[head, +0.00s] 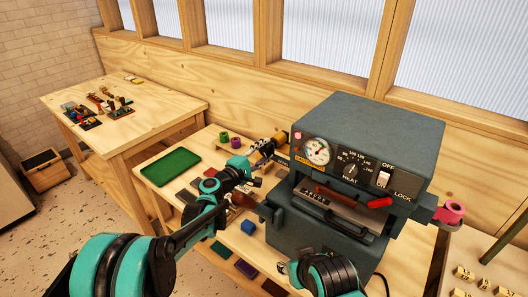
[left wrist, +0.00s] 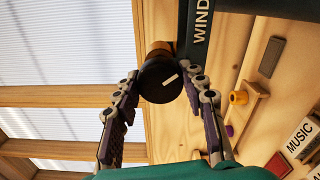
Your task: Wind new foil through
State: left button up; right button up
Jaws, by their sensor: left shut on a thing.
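My left gripper (head: 254,164) is beside that roll. In the left wrist view, its fingers (left wrist: 162,92) are shut around a round black knob (left wrist: 158,84) with a white mark. Part of the gold roll (left wrist: 160,47) shows behind the knob, next to a dark bar lettered WIND (left wrist: 203,25).
Purple (head: 236,142) and green (head: 224,137) spools stand behind a green tray (head: 171,166). A pink roll (head: 452,211) is right of the machine. Coloured pieces (head: 221,249) lie along the bench front. A wooden table (head: 150,113) stands at left; the windowed wall is close behind.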

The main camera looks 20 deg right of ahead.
pick_arm(q)
jog(key=shift+m, duration=1.3)
jog(key=o, duration=1.2)
